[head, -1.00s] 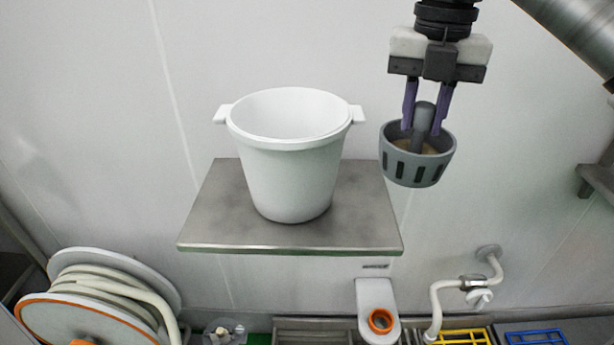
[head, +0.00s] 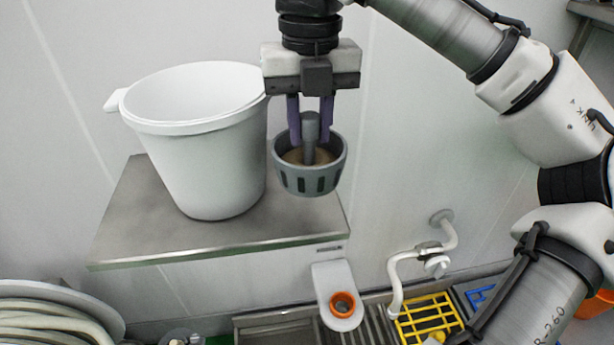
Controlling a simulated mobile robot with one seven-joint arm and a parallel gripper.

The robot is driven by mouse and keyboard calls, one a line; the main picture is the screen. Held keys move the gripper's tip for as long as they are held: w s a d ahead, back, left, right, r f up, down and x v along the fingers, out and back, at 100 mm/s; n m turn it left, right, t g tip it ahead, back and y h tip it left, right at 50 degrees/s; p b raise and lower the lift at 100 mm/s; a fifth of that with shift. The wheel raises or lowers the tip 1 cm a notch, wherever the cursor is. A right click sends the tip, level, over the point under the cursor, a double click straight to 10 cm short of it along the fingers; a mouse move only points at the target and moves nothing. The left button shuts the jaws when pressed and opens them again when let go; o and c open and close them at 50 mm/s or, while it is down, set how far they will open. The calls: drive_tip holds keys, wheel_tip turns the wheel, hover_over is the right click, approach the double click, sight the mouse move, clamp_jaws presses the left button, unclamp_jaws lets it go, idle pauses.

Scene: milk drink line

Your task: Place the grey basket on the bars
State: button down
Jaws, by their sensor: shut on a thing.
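The grey basket (head: 310,180) is a small slotted cup with a central upright post and something brownish inside. My gripper (head: 311,125) is shut on that post from above, with its purple fingers on either side. The basket hangs roughly upright in the air, in front of the right part of the steel shelf in the picture. Dark metal bars (head: 375,318) show low in the view, between the orange-ringed white fitting and a yellow grid. My gripper and the basket are well above them in the picture.
A large white bucket (head: 200,150) stands on the steel shelf (head: 130,235), close left of my gripper. A white fitting with an orange ring (head: 342,304), a white pipe (head: 396,285), a yellow grid (head: 428,320) and a hose reel (head: 60,310) lie lower down.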

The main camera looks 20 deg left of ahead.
wheel_tip(320, 180, down, 8)
drive_tip(key=shift+r, duration=0.15)
idle(0.4)
drive_tip(key=c, duration=1.2)
unclamp_jaws()
drive_tip(key=shift+o, duration=0.2)
